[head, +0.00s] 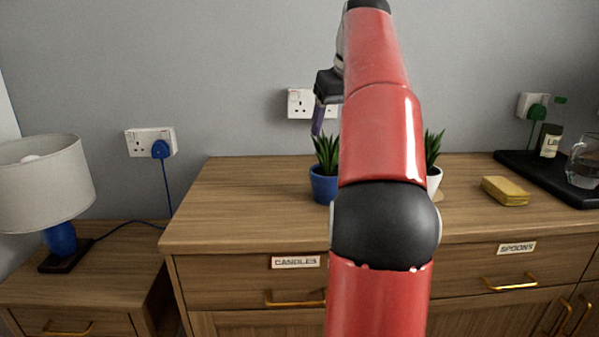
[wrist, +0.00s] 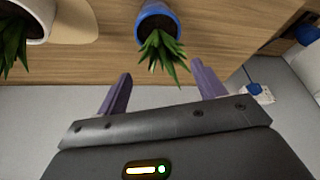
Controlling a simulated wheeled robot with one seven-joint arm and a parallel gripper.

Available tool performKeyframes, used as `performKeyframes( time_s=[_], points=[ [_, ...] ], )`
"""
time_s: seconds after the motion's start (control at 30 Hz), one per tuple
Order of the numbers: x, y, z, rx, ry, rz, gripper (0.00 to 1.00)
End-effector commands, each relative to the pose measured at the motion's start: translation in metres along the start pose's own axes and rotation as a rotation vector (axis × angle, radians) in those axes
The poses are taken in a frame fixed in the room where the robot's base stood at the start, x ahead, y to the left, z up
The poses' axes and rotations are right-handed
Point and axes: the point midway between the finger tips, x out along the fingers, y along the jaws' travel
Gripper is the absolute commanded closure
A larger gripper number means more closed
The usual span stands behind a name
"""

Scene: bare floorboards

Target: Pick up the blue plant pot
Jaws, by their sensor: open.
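The blue plant pot (head: 322,185) holds a spiky green plant and stands upright on the wooden dresser top, just left of my arm in the head view. In the wrist view the blue pot (wrist: 156,15) is at the top middle, its leaves pointing down toward the gap between my fingers. My gripper (wrist: 155,92) is open and empty, its two purple fingers spread apart. In the head view one purple finger (head: 318,118) shows above the blue pot's plant; the rest of the gripper is mostly hidden behind my arm.
A white pot (head: 434,180) with a similar plant stands to the right, partly behind my arm; it is at upper left in the wrist view (wrist: 38,20). A yellow sponge (head: 504,190) and black tray (head: 562,178) are further right. The dresser's left top is clear.

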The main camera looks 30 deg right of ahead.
Motion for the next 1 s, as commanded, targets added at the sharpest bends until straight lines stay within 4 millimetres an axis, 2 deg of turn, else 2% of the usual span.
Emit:
performKeyframes(
  time_s=[0.27,0.6,0.9,1.0],
  points=[
    [0.027,0.001,0.0,-0.001,-0.001,-0.002,0.31],
    [0.072,-0.001,-0.002,-0.001,-0.001,0.0,0.31],
    [0.076,-0.001,-0.003,0.0,0.001,0.001,0.31],
    [0.076,-0.001,-0.003,0.0,0.001,0.001,0.43]
  ],
)
